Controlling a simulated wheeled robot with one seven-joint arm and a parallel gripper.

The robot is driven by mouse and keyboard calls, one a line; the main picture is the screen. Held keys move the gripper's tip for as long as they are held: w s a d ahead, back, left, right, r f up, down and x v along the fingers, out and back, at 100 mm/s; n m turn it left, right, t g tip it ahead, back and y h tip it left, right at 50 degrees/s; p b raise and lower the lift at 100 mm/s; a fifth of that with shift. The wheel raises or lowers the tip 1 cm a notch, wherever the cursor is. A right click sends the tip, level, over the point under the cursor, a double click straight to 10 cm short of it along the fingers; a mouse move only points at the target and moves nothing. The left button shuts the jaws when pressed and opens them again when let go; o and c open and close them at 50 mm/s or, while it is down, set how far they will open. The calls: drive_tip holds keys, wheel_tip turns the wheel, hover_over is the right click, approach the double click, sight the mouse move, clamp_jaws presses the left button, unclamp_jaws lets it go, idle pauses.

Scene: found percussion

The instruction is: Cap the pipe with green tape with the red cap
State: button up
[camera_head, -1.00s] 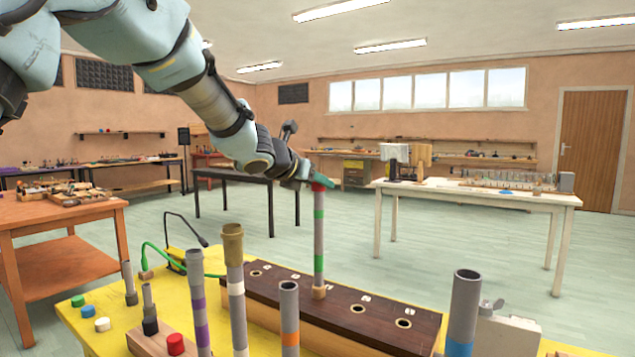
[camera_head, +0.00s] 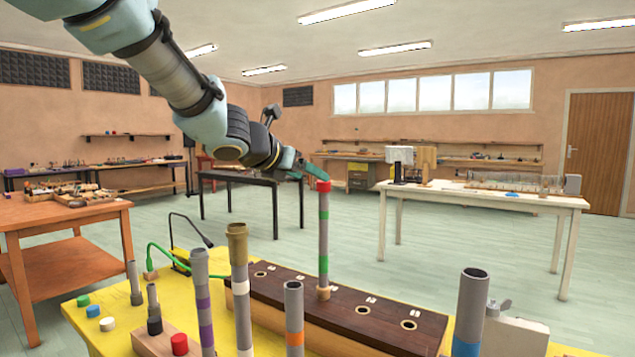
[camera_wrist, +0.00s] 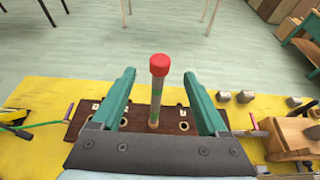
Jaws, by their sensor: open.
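The pipe with green tape (camera_head: 323,240) stands upright in a hole of the dark wooden block. The red cap (camera_head: 323,186) sits on its top end. The capped pipe also shows in the wrist view (camera_wrist: 156,95), with the red cap (camera_wrist: 159,64) on top. My gripper (camera_head: 300,172) is just left of the cap in the head view. In the wrist view my gripper (camera_wrist: 158,80) is open, its two green fingers apart on either side of the pipe, with gaps and no contact seen.
The dark block (camera_head: 270,292) has several empty holes. Nearby stand a purple-taped pipe (camera_head: 202,290), a white-taped pipe (camera_head: 240,310), an orange-taped pipe (camera_head: 294,312) and a blue-taped pipe (camera_head: 470,310). Green (camera_head: 83,300), blue (camera_head: 93,311) and white (camera_head: 107,324) caps lie on the yellow table.

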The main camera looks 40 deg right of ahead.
drive_tip(key=v, duration=0.3)
drive_tip(key=shift+s+a+r, duration=0.15)
drive_tip(key=shift+a, duration=0.1)
drive_tip(key=shift+a, duration=0.1)
idle(0.4)
